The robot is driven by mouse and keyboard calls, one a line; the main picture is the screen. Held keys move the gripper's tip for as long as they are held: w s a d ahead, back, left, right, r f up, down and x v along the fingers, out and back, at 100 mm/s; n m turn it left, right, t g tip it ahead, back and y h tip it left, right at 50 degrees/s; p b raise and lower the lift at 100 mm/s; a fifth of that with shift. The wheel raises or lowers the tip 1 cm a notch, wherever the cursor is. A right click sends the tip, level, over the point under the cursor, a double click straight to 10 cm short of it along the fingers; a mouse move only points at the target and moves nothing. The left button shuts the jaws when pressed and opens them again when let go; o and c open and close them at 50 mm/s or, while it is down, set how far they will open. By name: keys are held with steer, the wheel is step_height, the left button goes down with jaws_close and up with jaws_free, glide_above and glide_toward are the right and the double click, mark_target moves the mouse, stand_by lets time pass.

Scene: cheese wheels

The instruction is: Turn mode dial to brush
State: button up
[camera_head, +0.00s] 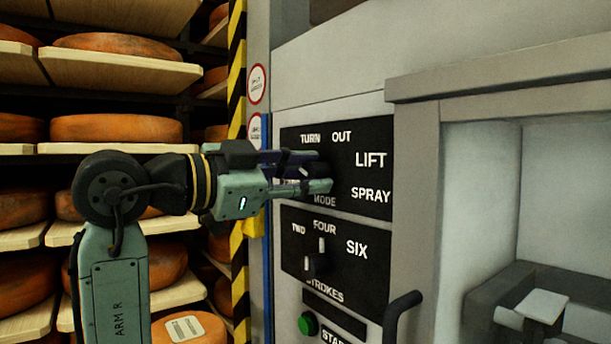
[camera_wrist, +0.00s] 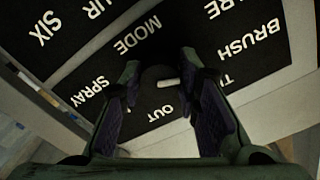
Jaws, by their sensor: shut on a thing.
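The mode dial is a dark round knob with a white pointer mark, on a black plate lettered TURN, OUT, LIFT, SPRAY and MODE. In the wrist view the dial (camera_wrist: 167,83) sits between my fingers, and its pointer lies toward the right, on the side of the word BRUSH (camera_wrist: 250,38). I cannot tell exactly which word it points at. My gripper (camera_head: 312,173) reaches in from the left and is shut on the dial; it also shows in the wrist view (camera_wrist: 160,75). In the head view the fingers hide most of the dial and the plate's left words.
Below is a second black plate with a STROKES dial (camera_head: 316,265), then a green button (camera_head: 307,323). A dark handle (camera_head: 402,312) sticks out at lower right, beside a grey open bay (camera_head: 472,190). Shelves of orange cheese wheels (camera_head: 116,128) stand at left, behind my arm.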

stand_by(0.3)
steer(key=o, duration=1.1)
steer(key=shift+o, duration=0.2)
steer(key=v, duration=1.2)
